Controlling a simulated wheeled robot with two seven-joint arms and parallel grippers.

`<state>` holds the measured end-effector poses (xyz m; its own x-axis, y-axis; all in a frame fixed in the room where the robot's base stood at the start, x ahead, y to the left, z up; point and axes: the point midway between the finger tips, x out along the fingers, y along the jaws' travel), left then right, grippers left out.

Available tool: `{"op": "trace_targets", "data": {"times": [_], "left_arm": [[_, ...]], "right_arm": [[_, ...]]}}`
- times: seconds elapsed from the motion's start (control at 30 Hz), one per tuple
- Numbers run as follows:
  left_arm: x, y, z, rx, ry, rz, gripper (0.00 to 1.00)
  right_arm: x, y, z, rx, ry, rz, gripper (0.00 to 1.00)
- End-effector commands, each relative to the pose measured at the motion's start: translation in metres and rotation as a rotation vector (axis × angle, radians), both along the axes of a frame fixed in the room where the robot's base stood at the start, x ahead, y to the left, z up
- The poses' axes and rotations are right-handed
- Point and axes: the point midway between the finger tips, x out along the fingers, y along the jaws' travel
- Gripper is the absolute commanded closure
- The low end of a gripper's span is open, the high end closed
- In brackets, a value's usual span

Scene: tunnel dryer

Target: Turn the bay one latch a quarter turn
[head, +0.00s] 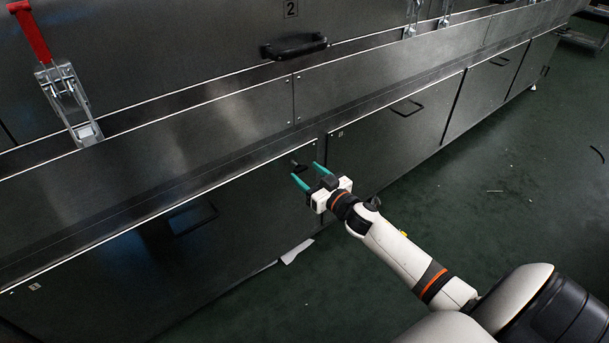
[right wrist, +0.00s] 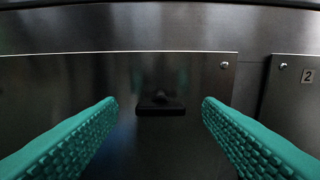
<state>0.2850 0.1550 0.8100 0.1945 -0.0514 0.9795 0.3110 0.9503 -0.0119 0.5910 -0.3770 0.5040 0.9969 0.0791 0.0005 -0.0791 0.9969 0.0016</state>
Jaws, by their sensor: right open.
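The bay one latch (head: 298,165) is a small black handle near the upper right corner of the dark lower panel (head: 110,262) labelled 1. In the right wrist view the latch (right wrist: 160,106) is a flat black bar lying level, with a small knob above its middle. My right gripper (head: 305,170) is open, its two teal fingers pointing at the panel. In the right wrist view the fingers stand to the left and right of the latch, with clear gaps; no contact shows. My left gripper is not in view.
A panel labelled 2 (right wrist: 307,76) adjoins on the right, past a narrow seam. A recessed handle (head: 193,216) is on the bay one panel. A red-handled clamp (head: 55,70) and a black handle (head: 294,46) are higher up. The green floor (head: 480,200) is mostly clear.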

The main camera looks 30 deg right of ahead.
Motion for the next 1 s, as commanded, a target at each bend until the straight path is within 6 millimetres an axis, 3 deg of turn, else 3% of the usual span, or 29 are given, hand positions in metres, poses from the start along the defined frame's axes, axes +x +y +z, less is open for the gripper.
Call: {"op": "trace_targets", "data": {"times": [0.2,0.5,0.57,0.8,1.0], "left_arm": [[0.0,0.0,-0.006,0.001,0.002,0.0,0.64],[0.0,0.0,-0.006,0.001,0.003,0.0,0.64],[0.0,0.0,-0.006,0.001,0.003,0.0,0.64],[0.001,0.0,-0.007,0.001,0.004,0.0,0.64],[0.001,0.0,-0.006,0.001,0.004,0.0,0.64]], "right_arm": [[0.019,0.001,0.0,-0.002,0.001,-0.001,0.4],[0.021,0.001,0.0,-0.001,0.002,-0.001,0.4],[0.021,0.001,0.0,-0.001,0.002,-0.001,0.47],[0.02,0.001,0.0,-0.001,0.001,0.0,0.85],[0.02,0.002,0.0,-0.014,0.0,0.0,0.85]]}}
